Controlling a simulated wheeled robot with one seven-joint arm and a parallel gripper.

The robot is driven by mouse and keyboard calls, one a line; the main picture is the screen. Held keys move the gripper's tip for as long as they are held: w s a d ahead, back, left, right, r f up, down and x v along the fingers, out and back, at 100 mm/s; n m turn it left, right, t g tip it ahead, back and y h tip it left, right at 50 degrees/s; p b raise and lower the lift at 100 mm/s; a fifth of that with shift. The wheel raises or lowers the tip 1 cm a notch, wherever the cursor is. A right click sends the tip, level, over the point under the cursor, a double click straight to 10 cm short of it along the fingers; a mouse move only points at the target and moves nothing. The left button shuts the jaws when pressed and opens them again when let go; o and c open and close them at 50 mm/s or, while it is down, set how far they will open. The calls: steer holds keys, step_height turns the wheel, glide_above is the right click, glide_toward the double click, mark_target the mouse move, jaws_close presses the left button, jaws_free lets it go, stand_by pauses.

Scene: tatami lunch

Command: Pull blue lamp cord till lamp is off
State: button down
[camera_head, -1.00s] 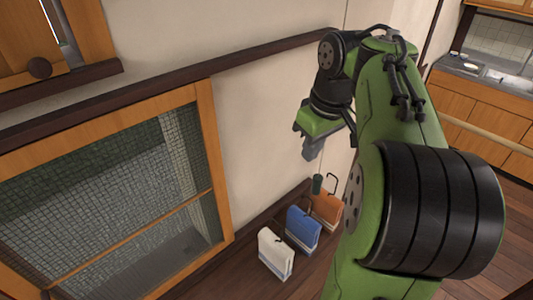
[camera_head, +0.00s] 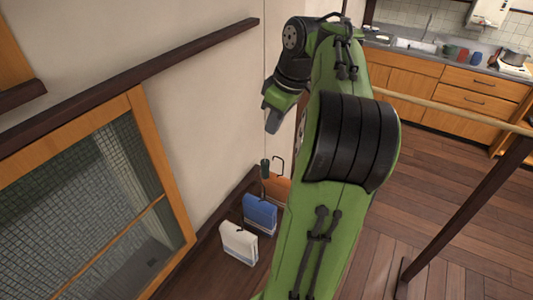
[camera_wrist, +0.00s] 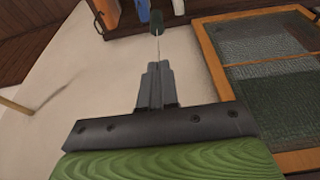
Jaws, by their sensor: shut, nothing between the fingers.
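A thin cord hangs along the pale wall, with a dark green cylindrical pull (camera_head: 265,168) at its lower end. The pull also shows in the wrist view (camera_wrist: 157,23), beyond my fingertips, with the thin cord running from it toward them. My gripper (camera_head: 272,124) is above the pull in the head view, near the cord's line. In the wrist view my gripper (camera_wrist: 154,72) has its grey fingers together with nothing held. Whether the fingers touch the cord cannot be told. I see no blue on the cord, and the lamp is in neither view.
White (camera_head: 238,243), blue (camera_head: 260,213) and orange (camera_head: 277,185) bags stand on a dark ledge below the pull. A wood-framed mesh panel (camera_head: 155,160) is at left. A pale rail (camera_head: 450,108) and kitchen cabinets (camera_head: 455,95) are at right, with open wooden floor between.

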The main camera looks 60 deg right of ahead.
mark_target(268, 165)
steer(key=b+x, duration=0.1)
steer(key=x, duration=0.2)
steer(key=b+x, duration=0.1)
steer(key=x, duration=0.3)
steer(key=s+b+x, duration=0.1)
steer(key=x, duration=0.2)
steer(key=shift+f+b, duration=0.35)
steer(key=shift+f, duration=0.1)
step_height(268, 165, down, 4)
steer(key=b, duration=0.3)
steer(key=shift+f, duration=0.15)
steer(key=shift+s+a, duration=0.15)
